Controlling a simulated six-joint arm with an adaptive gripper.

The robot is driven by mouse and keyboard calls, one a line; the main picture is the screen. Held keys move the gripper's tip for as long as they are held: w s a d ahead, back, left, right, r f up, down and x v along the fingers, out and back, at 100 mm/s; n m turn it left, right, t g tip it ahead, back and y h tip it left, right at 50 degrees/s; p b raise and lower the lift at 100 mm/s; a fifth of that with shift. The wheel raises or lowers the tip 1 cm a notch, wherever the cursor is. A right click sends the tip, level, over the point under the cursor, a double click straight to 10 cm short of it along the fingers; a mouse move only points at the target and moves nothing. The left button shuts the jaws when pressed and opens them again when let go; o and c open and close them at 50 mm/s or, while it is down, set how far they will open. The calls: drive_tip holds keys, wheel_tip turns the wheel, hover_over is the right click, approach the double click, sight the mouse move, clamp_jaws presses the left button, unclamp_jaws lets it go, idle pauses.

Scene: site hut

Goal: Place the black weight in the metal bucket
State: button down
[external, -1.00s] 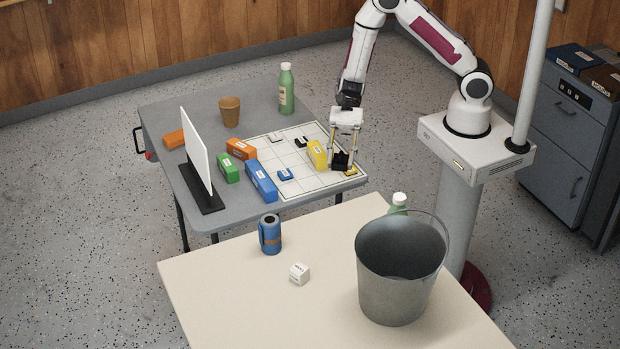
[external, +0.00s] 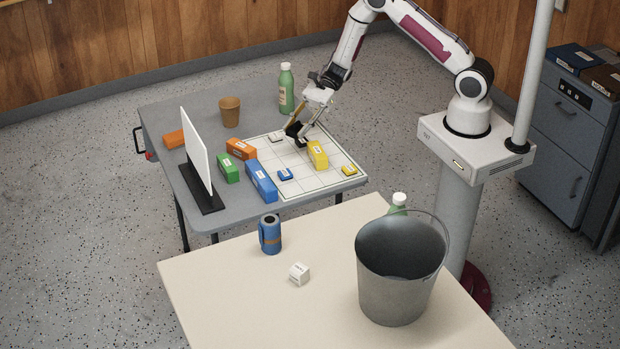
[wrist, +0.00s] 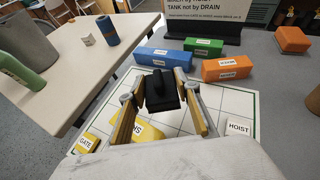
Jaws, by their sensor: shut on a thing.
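The black weight (wrist: 162,91) is a dark block with a raised bar on top, between my fingers in the wrist view. My gripper (external: 298,134) is shut on it and tilted, over the back part of the white gridded mat (external: 328,179). The weight also shows as a dark shape in the external view (external: 294,130). The metal bucket (external: 393,290) stands upright on the cream table at the front right, with its handle raised; it is well apart from my gripper. Part of the bucket shows at the top left of the wrist view (wrist: 22,32).
Yellow (external: 317,154), blue (external: 261,181), green (external: 228,168) and orange (external: 240,149) blocks lie around the mat. A white panel (external: 196,150), brown cup (external: 229,112) and green bottle (external: 286,90) stand on the grey table. The cream table (external: 240,300) holds a blue cylinder (external: 270,235) and white cube (external: 299,273).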

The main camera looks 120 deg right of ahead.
drive_tip(key=m+h, duration=0.1)
hover_over(286, 150)
drive_tip(key=shift+r+t, duration=0.3)
drive_tip(key=shift+f, duration=3.15)
drive_tip(key=shift+f, duration=1.85)
drive_tip(key=shift+f, duration=0.15)
drive_tip(key=c, duration=1.5)
unclamp_jaws()
drive_tip(key=shift+o, duration=0.2)
